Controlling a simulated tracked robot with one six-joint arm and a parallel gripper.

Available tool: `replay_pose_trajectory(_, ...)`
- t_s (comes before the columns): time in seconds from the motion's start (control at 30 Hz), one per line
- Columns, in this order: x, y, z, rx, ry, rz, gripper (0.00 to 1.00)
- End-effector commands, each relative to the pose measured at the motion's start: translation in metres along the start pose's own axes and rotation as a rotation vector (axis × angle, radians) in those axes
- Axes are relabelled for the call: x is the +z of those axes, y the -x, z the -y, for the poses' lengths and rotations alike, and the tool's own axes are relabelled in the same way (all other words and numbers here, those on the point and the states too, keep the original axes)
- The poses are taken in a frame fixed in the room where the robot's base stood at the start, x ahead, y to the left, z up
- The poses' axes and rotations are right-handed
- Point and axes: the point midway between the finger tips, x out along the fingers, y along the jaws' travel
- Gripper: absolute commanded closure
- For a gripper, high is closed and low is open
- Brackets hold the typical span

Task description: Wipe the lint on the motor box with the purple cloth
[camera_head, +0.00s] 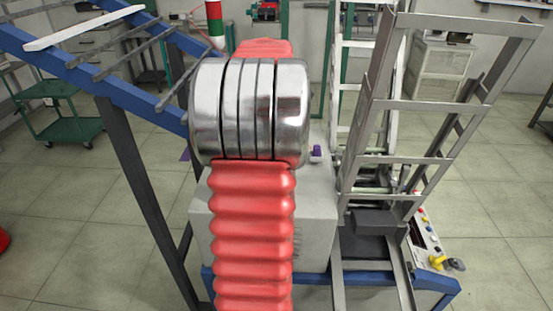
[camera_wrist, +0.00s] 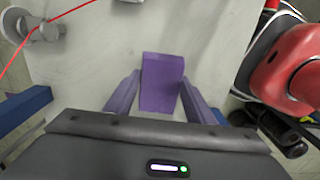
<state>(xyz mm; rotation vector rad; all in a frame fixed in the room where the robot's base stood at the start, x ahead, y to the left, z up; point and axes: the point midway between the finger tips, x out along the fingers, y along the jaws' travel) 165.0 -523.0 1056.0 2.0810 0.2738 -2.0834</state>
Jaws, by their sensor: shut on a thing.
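The purple cloth (camera_wrist: 162,84) shows as a folded block in the middle of the wrist view. My gripper (camera_wrist: 160,78) has a finger on each side of it and is shut on it. The pale grey top of the motor box (camera_wrist: 95,60) spreads beneath the cloth; I cannot tell whether the cloth touches it. In the head view the motor box (camera_head: 317,210) stands behind my red and silver arm, which hides much of it and my gripper. A small purple piece (camera_head: 316,153) shows just right of the arm, over the box. I cannot make out any lint.
A tall grey metal frame (camera_head: 430,105) stands close to the box's right. Blue sloping rails (camera_head: 80,70) are at left. A control panel (camera_head: 428,245) is at lower right. In the wrist view, a red thread (camera_wrist: 45,25) crosses the upper left.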

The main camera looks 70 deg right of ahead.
Motion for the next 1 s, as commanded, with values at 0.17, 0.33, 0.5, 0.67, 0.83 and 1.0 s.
replay_pose_trajectory(0.17, -0.004, 0.017, -0.001, 0.002, 0.007, 0.000, 0.87)
replay_pose_trajectory(0.33, -0.006, 0.027, -0.001, 0.001, 0.012, 0.000, 0.87)
replay_pose_trajectory(0.5, -0.007, 0.029, -0.001, 0.000, 0.013, 0.000, 0.87)
replay_pose_trajectory(0.67, -0.007, 0.028, -0.001, 0.000, 0.014, 0.000, 0.87)
replay_pose_trajectory(0.83, -0.007, 0.028, -0.001, 0.000, 0.014, 0.000, 0.87)
replay_pose_trajectory(1.0, -0.008, 0.029, -0.003, 0.000, 0.014, 0.000, 0.87)
